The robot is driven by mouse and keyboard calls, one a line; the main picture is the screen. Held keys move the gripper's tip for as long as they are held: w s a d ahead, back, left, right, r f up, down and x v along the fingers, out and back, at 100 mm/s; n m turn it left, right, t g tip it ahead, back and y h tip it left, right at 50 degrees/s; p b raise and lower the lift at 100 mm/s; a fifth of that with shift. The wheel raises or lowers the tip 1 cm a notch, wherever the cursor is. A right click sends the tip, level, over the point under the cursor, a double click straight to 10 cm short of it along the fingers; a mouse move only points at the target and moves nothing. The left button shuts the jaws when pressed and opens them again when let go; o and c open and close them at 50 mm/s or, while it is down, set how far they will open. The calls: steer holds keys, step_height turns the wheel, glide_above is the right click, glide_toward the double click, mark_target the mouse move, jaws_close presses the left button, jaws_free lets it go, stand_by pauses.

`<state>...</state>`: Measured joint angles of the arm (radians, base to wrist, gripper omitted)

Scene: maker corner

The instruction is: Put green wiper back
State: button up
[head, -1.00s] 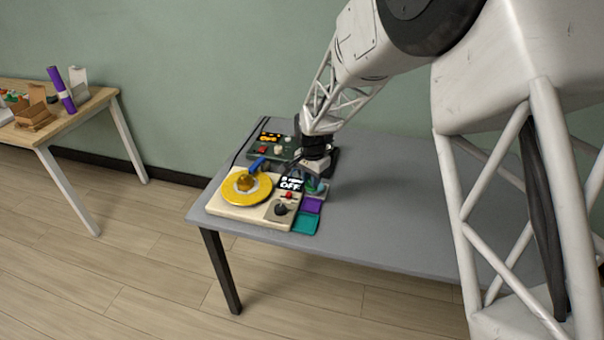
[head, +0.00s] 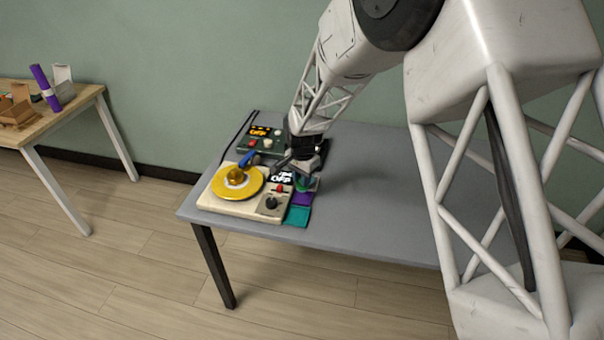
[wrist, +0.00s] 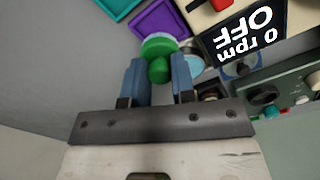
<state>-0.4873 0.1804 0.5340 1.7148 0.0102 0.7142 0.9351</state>
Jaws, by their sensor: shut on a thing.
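The green wiper (wrist: 160,48), a round green pad with a short green handle, is between the two blue fingertips of my gripper (wrist: 158,75) in the wrist view. My gripper is shut on its handle. In the head view my gripper (head: 302,168) is beside the display of the cream turntable device, and some green of the wiper (head: 308,184) shows below it. A purple square (wrist: 160,20) and a teal square (wrist: 118,6) lie close to the wiper. A pale round thing (wrist: 192,65) is partly hidden beside the wiper. I cannot tell whether the wiper touches anything beneath.
A dark green control box (head: 258,145) stands behind. The grey table (head: 370,200) is clear to the right.

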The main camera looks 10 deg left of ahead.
steer(key=shift+f, duration=1.85)
steer(key=shift+f, duration=0.5)
steer(key=o, duration=0.9)
steer(key=shift+r, duration=0.15)
steer(key=shift+r, duration=3.3)
steer(key=shift+r, duration=0.1)
